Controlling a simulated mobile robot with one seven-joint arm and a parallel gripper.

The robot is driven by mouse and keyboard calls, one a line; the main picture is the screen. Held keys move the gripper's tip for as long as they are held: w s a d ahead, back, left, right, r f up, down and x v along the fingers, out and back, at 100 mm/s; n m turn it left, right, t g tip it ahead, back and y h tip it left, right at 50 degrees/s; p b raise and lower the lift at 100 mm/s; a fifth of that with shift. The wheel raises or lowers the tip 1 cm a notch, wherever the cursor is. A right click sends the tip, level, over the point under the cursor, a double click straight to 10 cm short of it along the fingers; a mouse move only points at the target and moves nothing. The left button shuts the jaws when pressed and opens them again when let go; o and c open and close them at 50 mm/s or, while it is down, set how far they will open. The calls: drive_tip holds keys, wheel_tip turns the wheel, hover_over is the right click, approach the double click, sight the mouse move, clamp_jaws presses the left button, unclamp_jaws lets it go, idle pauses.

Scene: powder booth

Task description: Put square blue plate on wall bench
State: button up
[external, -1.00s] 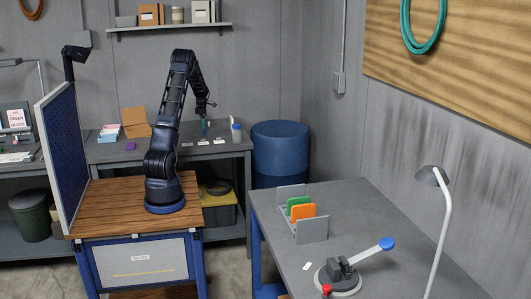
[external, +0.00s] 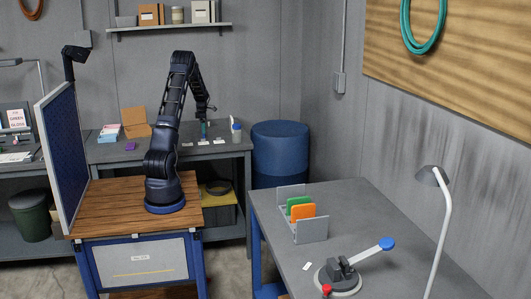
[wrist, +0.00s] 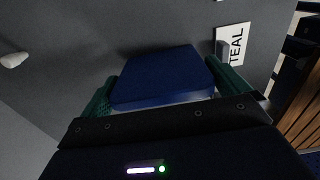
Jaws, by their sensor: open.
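The square blue plate (wrist: 160,72) shows in the wrist view, lying flat over the grey top of the wall bench (wrist: 75,55). The teal fingers of my gripper (wrist: 161,68) are on either side of it, open, with the plate between them. In the external view my gripper (external: 204,131) is low over the back wall bench (external: 115,153), near its front right part. The plate is too small to make out there.
A card reading TEAL (wrist: 234,44) lies right of the plate in the wrist view. A bottle (external: 236,133) stands right of my gripper. A rack (external: 311,230) with green and orange plates stands on the right-hand table.

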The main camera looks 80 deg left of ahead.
wheel_tip(320, 180, up, 12)
drive_tip(key=shift+f, duration=0.1)
idle(0.4)
